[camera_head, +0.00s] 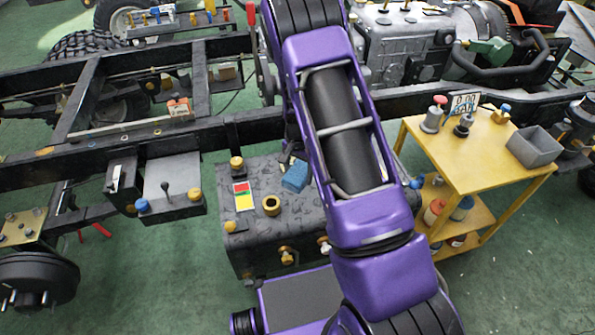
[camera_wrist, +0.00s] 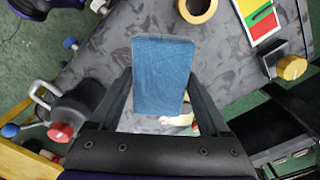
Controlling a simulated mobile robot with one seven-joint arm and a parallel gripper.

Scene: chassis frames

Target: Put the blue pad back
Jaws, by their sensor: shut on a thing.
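The blue pad (camera_wrist: 162,72) is held between the two black fingers of my gripper (camera_wrist: 163,88) in the wrist view. My gripper is shut on it. The pad is over the dark grey mottled tank top (camera_wrist: 120,55); whether it touches that surface I cannot tell. In the head view the blue pad (camera_head: 295,176) shows just left of my purple arm, over the tank (camera_head: 240,250). My arm hides most of my gripper there.
A brass ring (camera_head: 271,205) and a red, yellow and green label (camera_head: 243,196) are on the tank top. A yellow cart (camera_head: 480,150) with a grey bin (camera_head: 535,147) stands at the right. The black chassis rail (camera_head: 190,143) runs behind the tank.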

